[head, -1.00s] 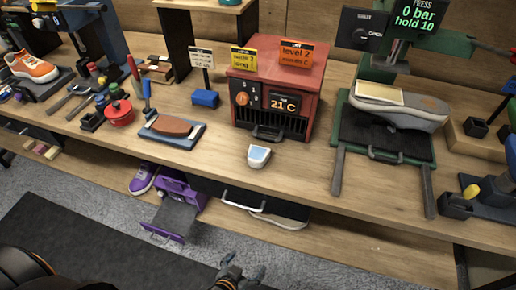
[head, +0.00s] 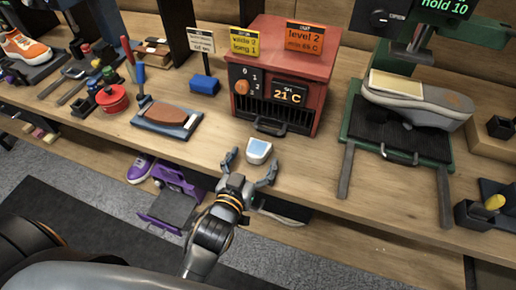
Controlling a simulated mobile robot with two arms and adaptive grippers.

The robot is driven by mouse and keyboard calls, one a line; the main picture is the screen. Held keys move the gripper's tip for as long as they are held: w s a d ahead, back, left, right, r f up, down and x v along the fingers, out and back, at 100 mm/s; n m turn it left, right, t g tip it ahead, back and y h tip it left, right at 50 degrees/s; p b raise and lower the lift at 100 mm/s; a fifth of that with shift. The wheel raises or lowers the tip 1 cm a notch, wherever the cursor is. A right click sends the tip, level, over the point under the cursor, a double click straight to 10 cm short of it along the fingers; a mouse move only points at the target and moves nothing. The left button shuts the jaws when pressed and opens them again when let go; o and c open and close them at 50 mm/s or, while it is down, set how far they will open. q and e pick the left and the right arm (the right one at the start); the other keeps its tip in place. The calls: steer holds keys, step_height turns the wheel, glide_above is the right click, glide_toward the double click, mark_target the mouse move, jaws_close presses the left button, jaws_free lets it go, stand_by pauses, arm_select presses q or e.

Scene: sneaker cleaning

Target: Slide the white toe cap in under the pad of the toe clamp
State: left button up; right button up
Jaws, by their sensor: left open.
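A small white toe cap (head: 259,150) with a pale blue face lies on the bench top, in front of the red heater box. My left gripper (head: 251,161) is open at the bench's front edge, its two fingers spread on the near left and near right of the toe cap. I cannot tell whether the fingers touch it. I cannot make out for sure which device is the toe clamp. A grey shoe (head: 420,97) sits in the green press (head: 346,136) at the right. My right gripper is not in view.
The red heater box (head: 300,38) stands behind the toe cap and reads 21 C. A blue tray (head: 182,131) with a brown sole-shaped piece and a blue block (head: 205,84) are to the left. The bench (head: 305,180) is clear between the toe cap and the press.

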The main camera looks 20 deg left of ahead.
mark_target(261, 142)
arm_select(q)
steer(key=w, duration=0.4)
steer(key=w+p, duration=0.1)
steer(key=w, duration=0.2)
steer(key=shift+d+f, duration=0.1)
steer(key=shift+f, duration=0.15)
steer(key=shift+s, duration=0.1)
steer(key=c, duration=1.3)
steer(key=shift+c, duration=0.3)
steer(key=shift+c, duration=0.5)
steer(key=shift+r, duration=0.15)
